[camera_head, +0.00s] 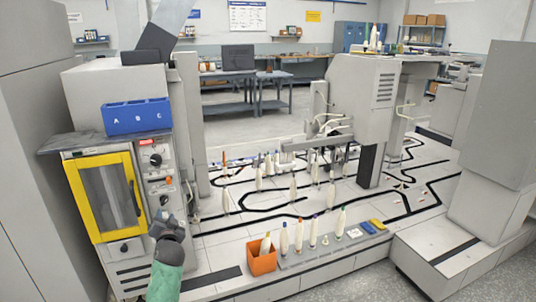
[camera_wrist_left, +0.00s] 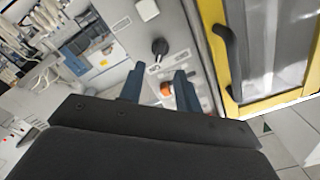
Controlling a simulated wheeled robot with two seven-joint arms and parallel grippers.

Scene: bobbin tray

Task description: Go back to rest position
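My left gripper (camera_head: 164,221) shows in the head view at the lower left, in front of the grey machine with the yellow-framed door (camera_head: 106,197). In the left wrist view its two dark blue fingers (camera_wrist_left: 159,90) stand apart with nothing between them, pointing toward the machine's control panel (camera_wrist_left: 165,60). A black knob and an orange-red button show just beyond the fingertips. I cannot tell whether the fingers touch the panel. The yellow door (camera_wrist_left: 230,60) with its dark handle is at the right of that view and looks shut. My right gripper is not in view.
A blue A B C bin (camera_head: 137,116) sits on top of the machine. An orange box (camera_head: 262,260) and a grey rack (camera_head: 292,259) with several bobbins stand at the front edge of the tiled platform. More bobbins stand along black tracks behind. Grey blocks stand at the right.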

